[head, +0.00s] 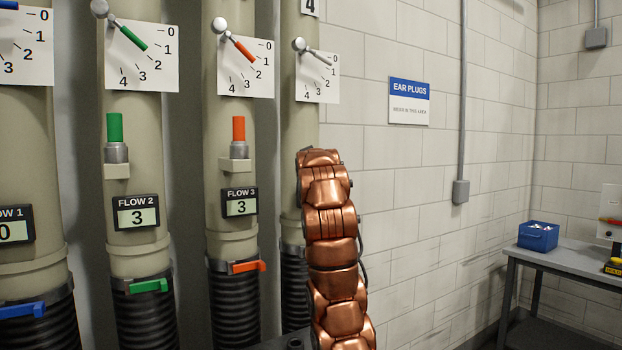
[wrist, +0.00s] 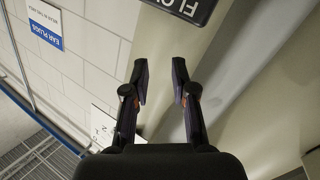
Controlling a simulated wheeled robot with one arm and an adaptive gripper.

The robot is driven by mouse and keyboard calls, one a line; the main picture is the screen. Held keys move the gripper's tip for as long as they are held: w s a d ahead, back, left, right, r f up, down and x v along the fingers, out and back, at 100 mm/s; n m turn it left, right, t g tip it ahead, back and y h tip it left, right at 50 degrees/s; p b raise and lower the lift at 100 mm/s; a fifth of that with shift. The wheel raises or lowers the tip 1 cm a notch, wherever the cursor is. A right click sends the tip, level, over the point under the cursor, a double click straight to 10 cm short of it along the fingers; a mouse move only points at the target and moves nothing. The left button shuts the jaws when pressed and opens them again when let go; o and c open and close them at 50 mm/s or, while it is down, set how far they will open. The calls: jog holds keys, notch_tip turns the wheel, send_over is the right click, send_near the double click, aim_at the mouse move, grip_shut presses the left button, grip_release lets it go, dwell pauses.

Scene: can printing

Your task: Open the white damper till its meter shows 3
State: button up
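In the head view, the white damper lever (head: 318,53) sits on the rightmost pipe, in front of a white dial plate (head: 317,88) marked 0 to 4. It slants down right and points near the upper marks, about 0 to 1. That pipe's meter is hidden behind my copper-coloured arm in the head view. My gripper (wrist: 161,70) shows in the wrist view, open and empty, its two fingers apart. The wrist view is upside down. A dark meter frame with cut-off "FLO" lettering (wrist: 188,8) shows at its top; its reading is out of frame.
The green damper (head: 130,36) and orange damper (head: 240,47) stand on neighbouring pipes; their meters (head: 137,217) (head: 240,207) read 3. A blue damper is cut off at left; its meter (head: 14,230) shows 0. A block wall and table (head: 580,255) are at right.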

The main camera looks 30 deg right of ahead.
jog(key=a+f+n+y, duration=0.1)
jog(key=a+f+y, duration=0.1)
jog(key=a, duration=0.6)
jog(key=shift+w+a+f, duration=0.35)
jog(key=shift+a+f, duration=0.05)
jog(key=shift+d, duration=0.1)
